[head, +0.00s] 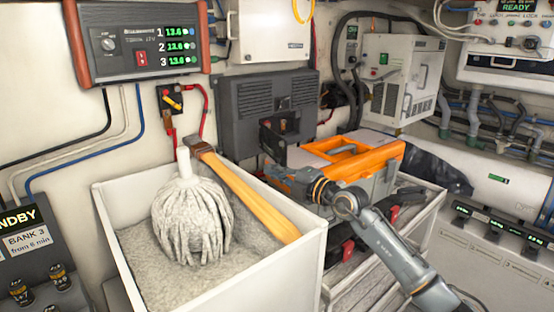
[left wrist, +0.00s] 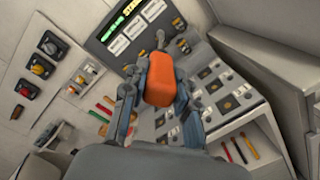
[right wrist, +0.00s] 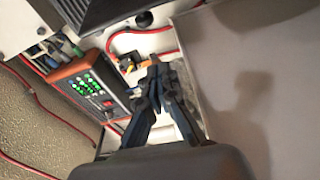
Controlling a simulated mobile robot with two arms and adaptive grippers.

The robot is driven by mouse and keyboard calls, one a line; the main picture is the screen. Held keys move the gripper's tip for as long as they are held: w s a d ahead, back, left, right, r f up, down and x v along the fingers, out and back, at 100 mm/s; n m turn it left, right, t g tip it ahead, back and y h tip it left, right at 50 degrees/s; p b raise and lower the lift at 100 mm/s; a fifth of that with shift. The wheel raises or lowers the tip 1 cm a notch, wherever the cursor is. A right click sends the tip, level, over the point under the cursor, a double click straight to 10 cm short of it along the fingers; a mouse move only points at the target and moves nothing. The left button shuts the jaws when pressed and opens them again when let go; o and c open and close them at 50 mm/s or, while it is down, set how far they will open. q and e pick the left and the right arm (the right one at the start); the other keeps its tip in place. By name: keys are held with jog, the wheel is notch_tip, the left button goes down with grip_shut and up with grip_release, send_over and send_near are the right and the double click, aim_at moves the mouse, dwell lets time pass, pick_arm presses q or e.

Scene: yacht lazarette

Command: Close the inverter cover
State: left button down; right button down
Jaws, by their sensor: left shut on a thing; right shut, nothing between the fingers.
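A dark grey vented box (head: 265,110) on the back wall looks like the inverter. A recess shows low on its front, but I cannot make out for sure which part is the cover. My right gripper (head: 274,174) is in front of that box, beside the orange-and-grey toolbox, partly lost among dark parts. In the right wrist view my right gripper (right wrist: 158,75) is shut and empty, beside a large plain grey panel (right wrist: 255,75) bearing its shadow. My left gripper (left wrist: 160,85) is shut on an orange block (left wrist: 160,78) in the left wrist view, before a control panel. It is outside the head view.
A white bin (head: 300,265) holds a mop head (head: 192,215) and a wooden-handled tool (head: 250,195). The toolbox (head: 345,155) stands close to my right arm. A display unit (head: 135,42) and cables line the wall. A cream cabinet (head: 400,80) hangs at right.

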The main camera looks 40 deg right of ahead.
jog(key=shift+w+d+f, duration=0.1)
jog(key=shift+w+d, duration=1.4)
jog(key=shift+d, duration=0.1)
